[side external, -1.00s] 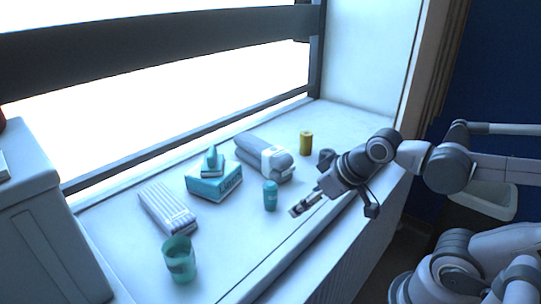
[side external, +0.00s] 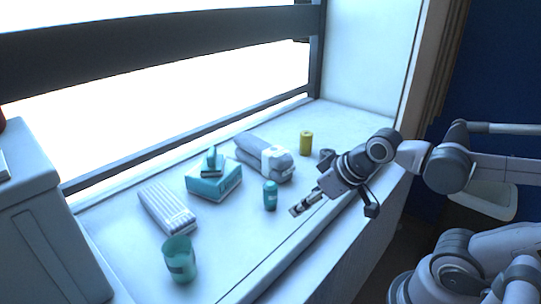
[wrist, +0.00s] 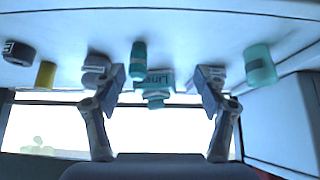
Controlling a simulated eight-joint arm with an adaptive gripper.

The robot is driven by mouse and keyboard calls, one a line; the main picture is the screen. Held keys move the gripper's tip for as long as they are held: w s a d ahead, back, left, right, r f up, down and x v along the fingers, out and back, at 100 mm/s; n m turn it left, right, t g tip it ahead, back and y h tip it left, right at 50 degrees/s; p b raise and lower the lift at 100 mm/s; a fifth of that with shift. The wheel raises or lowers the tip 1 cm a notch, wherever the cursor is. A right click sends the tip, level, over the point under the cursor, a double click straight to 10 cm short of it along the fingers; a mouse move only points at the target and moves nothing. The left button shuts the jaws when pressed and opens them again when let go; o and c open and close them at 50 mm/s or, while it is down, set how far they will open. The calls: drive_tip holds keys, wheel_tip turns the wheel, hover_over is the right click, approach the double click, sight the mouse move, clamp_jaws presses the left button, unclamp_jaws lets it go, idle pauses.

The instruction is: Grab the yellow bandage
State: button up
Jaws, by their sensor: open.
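The yellow bandage (side external: 306,143) is a small upright roll at the back right of the white sill in the side external view. In the wrist view the yellow bandage (wrist: 46,74) is at the far left, well outside the fingers. My gripper (side external: 296,210) is over the front part of the sill, nearer the camera than the bandage and apart from it. In the wrist view my gripper (wrist: 161,88) shows its two fingers spread wide, with nothing held between them.
A teal bottle (side external: 270,196) stands just left of my gripper. A dark roll (side external: 326,157) is near my wrist. A grey rolled bundle (side external: 262,157), a teal box (side external: 214,184), a white ribbed pack (side external: 167,209) and a teal cup (side external: 180,260) stand farther left. The window borders the sill.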

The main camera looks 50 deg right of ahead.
drive_tip(key=w+d+r+m+g+h, duration=0.1)
drive_tip(key=w+d+r+m, duration=0.2)
drive_tip(key=w+d+r, duration=0.4)
drive_tip(key=m+g+h, duration=0.2)
drive_tip(key=m+g, duration=0.1)
drive_tip(key=m, duration=0.3)
hover_over(306, 141)
drive_tip(key=s, duration=0.2)
wheel_tip(306, 141, down, 7)
drive_tip(key=shift+w+a+x, duration=0.1)
drive_tip(key=shift+a+x, duration=0.05)
drive_tip(key=shift+x, duration=2.5)
drive_tip(key=shift+w+a+x, duration=0.1)
drive_tip(key=shift+a+x, duration=0.05)
drive_tip(key=shift+x, duration=2.5)
drive_tip(key=c, duration=1.2)
